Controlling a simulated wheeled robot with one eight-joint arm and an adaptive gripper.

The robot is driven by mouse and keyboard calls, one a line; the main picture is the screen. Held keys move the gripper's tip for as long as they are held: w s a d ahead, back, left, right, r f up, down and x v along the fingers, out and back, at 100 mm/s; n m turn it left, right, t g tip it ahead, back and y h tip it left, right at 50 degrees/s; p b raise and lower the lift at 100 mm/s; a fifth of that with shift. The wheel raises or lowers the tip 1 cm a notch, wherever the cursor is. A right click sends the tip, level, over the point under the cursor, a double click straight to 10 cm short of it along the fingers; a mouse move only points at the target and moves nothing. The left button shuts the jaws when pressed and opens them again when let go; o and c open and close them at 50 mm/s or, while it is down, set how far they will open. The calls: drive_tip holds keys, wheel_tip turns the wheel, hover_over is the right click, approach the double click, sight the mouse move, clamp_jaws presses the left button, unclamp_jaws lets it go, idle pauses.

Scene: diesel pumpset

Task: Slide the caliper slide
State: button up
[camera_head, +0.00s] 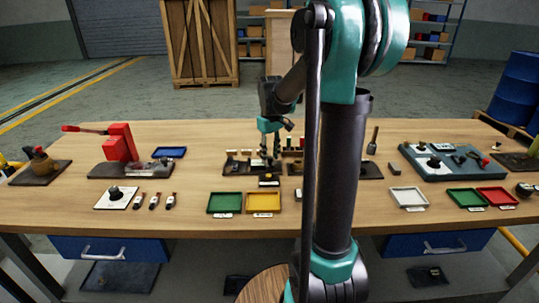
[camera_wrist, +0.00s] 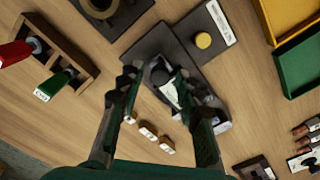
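My gripper (camera_wrist: 160,80) is open in the wrist view, one finger on each side of a small dark block with a pale face (camera_wrist: 170,92). This block is on a dark plate (camera_wrist: 152,42), and a grey metallic piece (camera_wrist: 218,122) shows beside it, partly hidden by the right finger. These look like the caliper and its slide, but I cannot tell which part is which. I cannot tell whether the fingers touch the block. In the head view my gripper (camera_head: 269,150) points down over the dark fixtures at the middle of the bench; the caliper is not clear there.
A plate with a yellow button (camera_wrist: 203,40) lies close by. A wooden rack (camera_wrist: 62,60) holds red and green handled pieces. Green (camera_head: 224,203) and yellow (camera_head: 264,202) trays stand in front. A red press (camera_head: 120,145) is left. Bare wood lies between stations.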

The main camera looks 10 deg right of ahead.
drive_tip(key=shift+o, duration=0.2)
drive_tip(key=shift+r, duration=0.1)
wheel_tip(320, 180, up, 12)
idle(0.5)
